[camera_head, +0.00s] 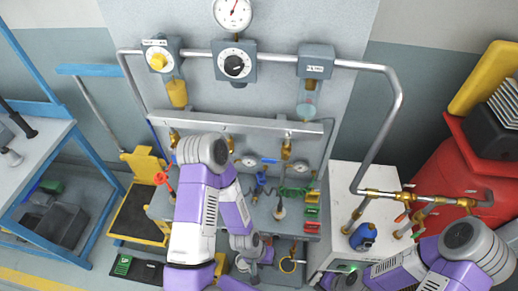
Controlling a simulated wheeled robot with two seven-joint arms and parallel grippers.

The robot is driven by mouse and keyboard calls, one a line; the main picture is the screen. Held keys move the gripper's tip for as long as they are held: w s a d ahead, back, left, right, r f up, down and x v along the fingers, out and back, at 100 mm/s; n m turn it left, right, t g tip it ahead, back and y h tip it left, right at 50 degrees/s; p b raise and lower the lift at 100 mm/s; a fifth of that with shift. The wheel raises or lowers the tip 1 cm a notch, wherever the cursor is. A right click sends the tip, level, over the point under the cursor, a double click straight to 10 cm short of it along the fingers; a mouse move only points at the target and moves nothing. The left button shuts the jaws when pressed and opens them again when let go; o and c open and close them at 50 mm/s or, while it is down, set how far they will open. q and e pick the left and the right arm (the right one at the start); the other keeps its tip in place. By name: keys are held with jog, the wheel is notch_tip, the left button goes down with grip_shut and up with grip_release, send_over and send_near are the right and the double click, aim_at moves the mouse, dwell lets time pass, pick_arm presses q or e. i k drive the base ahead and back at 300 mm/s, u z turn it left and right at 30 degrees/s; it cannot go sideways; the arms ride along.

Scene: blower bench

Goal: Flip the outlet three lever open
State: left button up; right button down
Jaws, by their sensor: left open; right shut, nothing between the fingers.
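A grey manifold bar (250,124) runs across the panel, with brass valves below it: a left one (174,137), a middle one partly behind my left arm, and a right one (287,150). The outlet labels are too small to read, so I cannot tell which is outlet three or how its lever stands. My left gripper (258,252) is open, low over the bench and below the right valve, partly hidden by my forearm. My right gripper (338,281) is shut and empty at the bottom edge, by the white cabinet, away from the manifold.
A grey pipe with regulators (236,66) and a gauge (233,13) spans above. Small gauges sit below the manifold. Red and yellow containers stand right; a blue-framed bench stands left.

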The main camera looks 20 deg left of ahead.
aim_at(264, 160)
jog(key=k, duration=1.3)
jog(key=z, duration=0.6)
jog(key=i, duration=1.35)
jog(key=u, duration=0.7)
